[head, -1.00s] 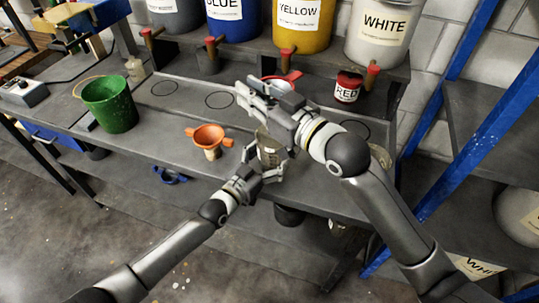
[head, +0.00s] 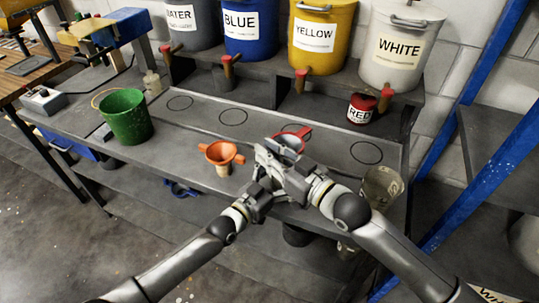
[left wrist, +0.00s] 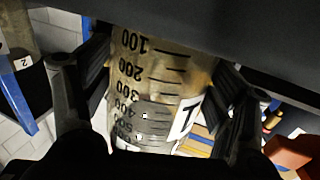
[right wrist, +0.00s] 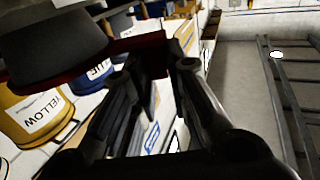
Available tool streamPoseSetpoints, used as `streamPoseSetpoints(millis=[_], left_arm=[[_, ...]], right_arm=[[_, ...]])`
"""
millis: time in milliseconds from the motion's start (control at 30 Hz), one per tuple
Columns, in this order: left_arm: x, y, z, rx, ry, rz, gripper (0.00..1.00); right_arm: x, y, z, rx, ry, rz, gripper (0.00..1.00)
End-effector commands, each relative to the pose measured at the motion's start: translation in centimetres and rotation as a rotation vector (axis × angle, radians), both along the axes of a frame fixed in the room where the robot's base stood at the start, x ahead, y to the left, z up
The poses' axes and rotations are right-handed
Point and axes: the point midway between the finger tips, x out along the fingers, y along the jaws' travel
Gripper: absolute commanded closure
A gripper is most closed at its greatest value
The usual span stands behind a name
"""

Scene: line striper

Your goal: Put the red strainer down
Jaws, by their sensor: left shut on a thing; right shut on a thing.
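The red strainer (head: 291,136) is in my right gripper (head: 272,160), over the front part of the bench. In the right wrist view its dark bowl and red rim (right wrist: 65,78) fill the upper left, and the fingers are shut at its red handle (right wrist: 140,43). My left gripper (head: 262,188) is just below and in front of the right one. It is shut on a clear measuring cup (left wrist: 150,75) with printed numbers, which my right gripper mostly hides in the head view.
A green bucket (head: 127,117), a red can (head: 361,109) and another cup (head: 383,186) stand on the bench (head: 200,128). Labelled buckets with taps line the back shelf. Drawn circles on the bench are empty.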

Motion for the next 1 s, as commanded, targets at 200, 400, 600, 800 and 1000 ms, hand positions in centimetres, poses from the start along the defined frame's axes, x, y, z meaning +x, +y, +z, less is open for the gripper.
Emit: streamPoseSetpoints(millis=[200, 400, 600, 800, 1000], left_arm=[[0.0, 0.0, 0.0, 0.001, 0.001, 0.0, 0.44], [0.0, 0.0, 0.0, 0.001, 0.001, 0.0, 0.44], [0.0, 0.0, -0.1, 0.001, 0.001, 0.0, 0.44], [0.0, 0.0, 0.0, 0.001, 0.001, 0.0, 0.44], [0.0, 0.0, -0.1, 0.001, 0.001, 0.0, 0.44]], right_arm=[[0.0, 0.0, -0.8, 0.001, -0.002, 0.001, 1.0], [0.0, 0.0, -1.0, 0.0, -0.001, 0.0, 1.0], [0.0, 0.0, -1.6, 0.0, 0.0, 0.0, 1.0], [0.0, 0.0, -2.0, 0.001, -0.002, 0.0, 1.0], [0.0, 0.0, -2.0, 0.001, -0.001, 0.0, 0.64]])
